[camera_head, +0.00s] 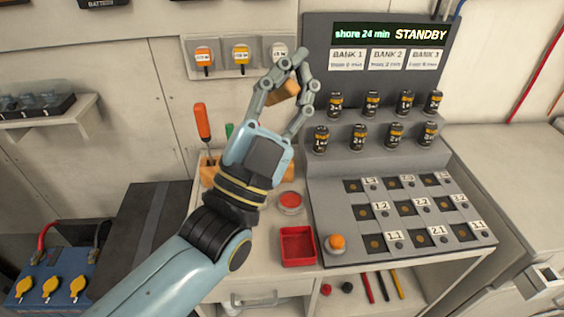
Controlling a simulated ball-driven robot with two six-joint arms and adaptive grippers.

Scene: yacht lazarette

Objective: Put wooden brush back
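My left gripper (298,62) is raised in front of the back wall, left of the grey console. Its fingers curve together around a tan wooden piece, which looks like the wooden brush (287,92). Only a short part of it shows between the fingers; the rest, including any bristles, is hidden. A wooden holder (208,172) stands on the worktop behind my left wrist, partly covered by it. An orange-handled screwdriver (203,122) stands upright in it, and a green handle (229,130) shows beside it. My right gripper is not in view.
The console (340,175) carries several black cylinders and a grid of labelled sockets. A red tray (297,246), a red round dish (290,202) and an orange knob (336,242) are near my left forearm. Coloured plugs (240,55) are on the wall.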

